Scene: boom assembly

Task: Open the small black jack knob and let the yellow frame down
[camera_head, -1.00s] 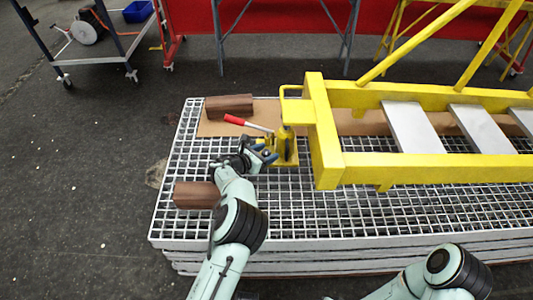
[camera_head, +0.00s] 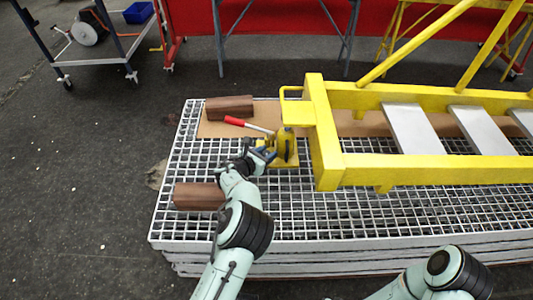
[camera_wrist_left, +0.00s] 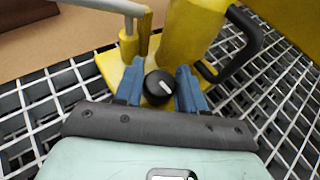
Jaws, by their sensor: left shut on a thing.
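The yellow jack (camera_head: 286,148) stands on the grating under the end of the yellow frame (camera_head: 327,140). Its handle (camera_head: 240,123) has a red grip and points left. In the left wrist view the small black jack knob (camera_wrist_left: 158,86), with a pale mark on top, sits low on the jack's base. My left gripper (camera_head: 266,154) is at the jack's near left side. Its blue fingers (camera_wrist_left: 160,88) stand on either side of the knob and are shut on it. The frame's end rests over the jack. My right arm shows at the bottom right, but its gripper is out of view.
A brown wooden block (camera_head: 199,196) lies on the grating left of my left arm. Another brown block (camera_head: 229,107) lies behind on a cardboard sheet (camera_head: 212,128). A black curved handle (camera_wrist_left: 240,45) on the jack stands close to the right finger.

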